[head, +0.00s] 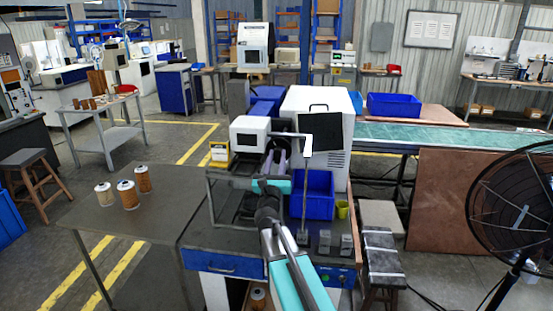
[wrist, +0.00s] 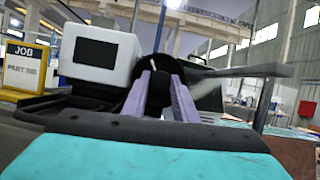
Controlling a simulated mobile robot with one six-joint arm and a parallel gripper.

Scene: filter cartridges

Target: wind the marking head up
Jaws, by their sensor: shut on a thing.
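My gripper (head: 275,155) reaches away from me over the workbench, beside a white box with a dark screen (head: 250,133). In the wrist view its two purple fingers (wrist: 161,92) are shut on a dark round part, which looks like a handwheel (wrist: 160,68). The fingers cover much of it, and its turn angle cannot be told. The white box stands close to the left of the fingers in the wrist view (wrist: 100,55). I cannot tell which part is the marking head; its height is hidden behind my arm.
A thin post with a pale top (head: 308,145) stands right of my gripper, before a blue bin (head: 318,200). A large white machine (head: 318,115) is behind. A yellow job sign (head: 220,151) is at left. Several cartridges (head: 126,195) stand on the left table; a fan (head: 515,210) is far right.

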